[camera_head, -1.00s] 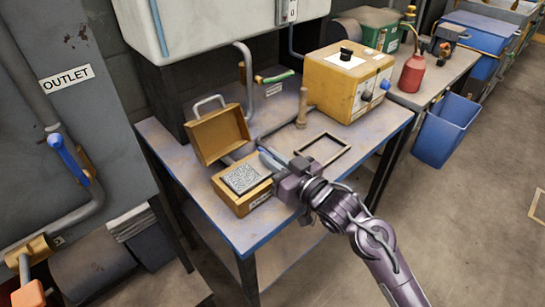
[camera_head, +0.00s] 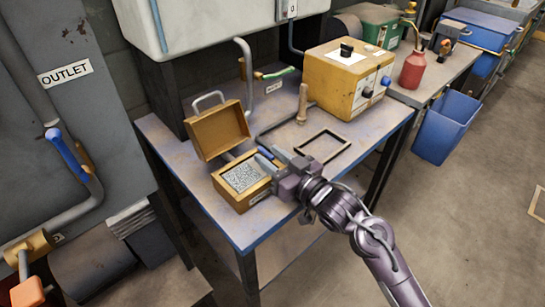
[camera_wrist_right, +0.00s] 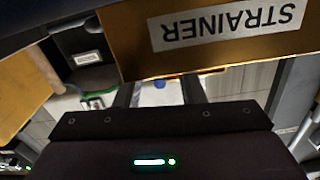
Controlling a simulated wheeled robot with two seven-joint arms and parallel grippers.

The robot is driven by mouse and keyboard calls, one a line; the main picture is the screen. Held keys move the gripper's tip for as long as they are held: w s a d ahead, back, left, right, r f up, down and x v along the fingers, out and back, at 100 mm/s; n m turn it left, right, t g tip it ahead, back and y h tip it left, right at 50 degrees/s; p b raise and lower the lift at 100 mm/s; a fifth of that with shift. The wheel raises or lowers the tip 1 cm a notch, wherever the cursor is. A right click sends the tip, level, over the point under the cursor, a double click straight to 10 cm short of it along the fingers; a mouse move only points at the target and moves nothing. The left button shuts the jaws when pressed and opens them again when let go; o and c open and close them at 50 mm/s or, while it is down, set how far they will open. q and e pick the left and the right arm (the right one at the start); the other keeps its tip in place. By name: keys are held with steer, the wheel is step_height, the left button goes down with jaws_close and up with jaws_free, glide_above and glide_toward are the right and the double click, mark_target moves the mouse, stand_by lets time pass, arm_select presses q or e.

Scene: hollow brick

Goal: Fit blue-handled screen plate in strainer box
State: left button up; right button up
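The strainer box (camera_head: 237,202) is an open yellow-brown box on the table, its lid (camera_head: 219,133) raised behind it. The grey speckled screen plate (camera_head: 243,177) lies inside the box opening, below the rim. I cannot make out its blue handle clearly. My right gripper (camera_head: 272,160) is at the right edge of the box, fingers apart, with nothing visibly held. In the right wrist view the two fingers (camera_wrist_right: 158,92) are spread, with a small blue patch beyond them. The box wall with an upside-down STRAINER label (camera_wrist_right: 228,28) is close by. My left gripper is out of view.
A dark empty rectangular frame (camera_head: 322,146) lies on the table (camera_head: 205,210) right of the box. A wooden-handled tool (camera_head: 302,104) and a yellow control box (camera_head: 346,84) stand behind it. A pipe (camera_head: 247,82) comes down behind the lid. The table's front left is bare.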

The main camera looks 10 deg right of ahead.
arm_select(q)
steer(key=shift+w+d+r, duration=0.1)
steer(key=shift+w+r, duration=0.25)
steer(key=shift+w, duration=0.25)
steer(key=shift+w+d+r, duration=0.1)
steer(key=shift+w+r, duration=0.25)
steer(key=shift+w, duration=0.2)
arm_select(e)
steer(key=v, duration=0.7)
steer(key=shift+s+d, duration=0.25)
steer(key=shift+s, duration=0.05)
